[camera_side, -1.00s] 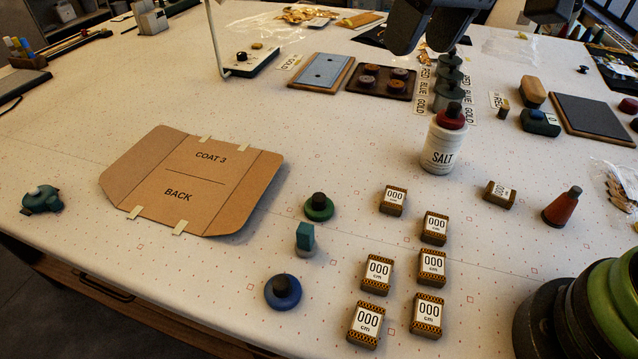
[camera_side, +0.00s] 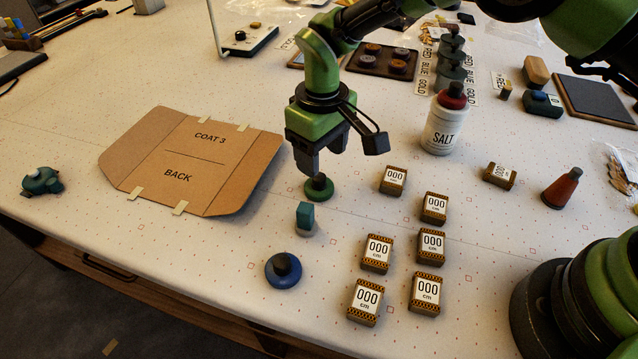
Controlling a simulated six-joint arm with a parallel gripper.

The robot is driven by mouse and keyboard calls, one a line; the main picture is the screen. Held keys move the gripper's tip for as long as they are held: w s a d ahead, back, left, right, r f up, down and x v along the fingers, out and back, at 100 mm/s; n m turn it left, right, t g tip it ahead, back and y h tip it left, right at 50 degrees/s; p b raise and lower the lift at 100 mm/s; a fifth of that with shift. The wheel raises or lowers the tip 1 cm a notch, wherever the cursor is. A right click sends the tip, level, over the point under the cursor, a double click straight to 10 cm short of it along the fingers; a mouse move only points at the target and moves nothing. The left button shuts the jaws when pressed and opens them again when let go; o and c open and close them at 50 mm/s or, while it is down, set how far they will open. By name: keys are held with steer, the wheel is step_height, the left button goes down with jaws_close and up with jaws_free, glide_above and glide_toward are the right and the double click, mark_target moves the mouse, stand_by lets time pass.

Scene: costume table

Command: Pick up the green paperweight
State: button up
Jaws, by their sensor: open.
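The green paperweight (camera_side: 318,190) is a low round green disc with a dark knob on top. It stands on the white table right of the cardboard pattern piece. My gripper (camera_side: 322,166) is just above it in the picture, pointing down, with its dark fingers over or a little behind the knob. The gripper is open and holds nothing. I cannot tell exactly how far the fingertips are from the knob.
A teal block (camera_side: 305,219) and a blue paperweight (camera_side: 283,270) stand in front of the green one. The cardboard piece (camera_side: 200,165) lies left. Several labelled blocks (camera_side: 394,181) are to the right, with a salt bottle (camera_side: 442,128) behind them. The left front table is mostly clear.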

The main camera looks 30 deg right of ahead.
mark_target(319, 184)
steer(key=f, duration=0.5)
steer(key=shift+a+f, duration=0.1)
steer(key=shift+a, duration=0.1)
jaws_close()
